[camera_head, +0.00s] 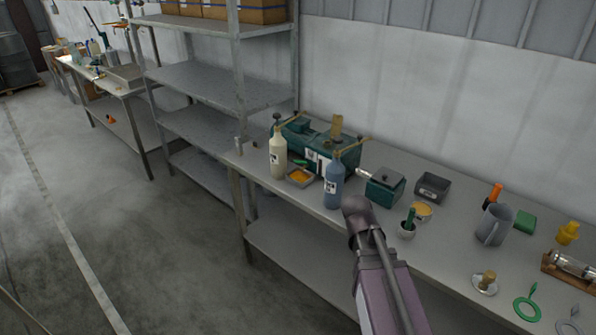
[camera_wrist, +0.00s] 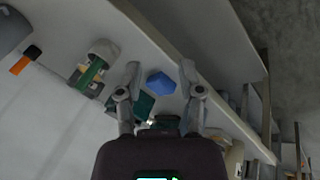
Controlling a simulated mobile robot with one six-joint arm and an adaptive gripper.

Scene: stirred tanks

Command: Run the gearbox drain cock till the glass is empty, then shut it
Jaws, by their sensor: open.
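The green gearbox (camera_head: 345,158) stands on the bench's left part, against the wall. An amber glass (camera_head: 336,127) rises from its top; its level is too small to read. A small green piece (camera_head: 302,163) sits low on its front, perhaps the drain cock; its position is unclear. A grey tray (camera_head: 299,177) with orange-yellow contents lies in front of it. In the wrist view my gripper (camera_wrist: 160,72) is open, with nothing held. A blue thing (camera_wrist: 160,82) shows between the fingers, apart from them as far as I can tell. The fingers are not distinguishable in the head view.
A cream bottle (camera_head: 278,153) and a blue bottle (camera_head: 334,185) flank the tray at the bench's front edge. A green box (camera_head: 385,187), a grey bin (camera_head: 433,187) and a grey jug (camera_head: 495,225) stand to the right. A metal shelf (camera_head: 205,85) stands left; the floor there is clear.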

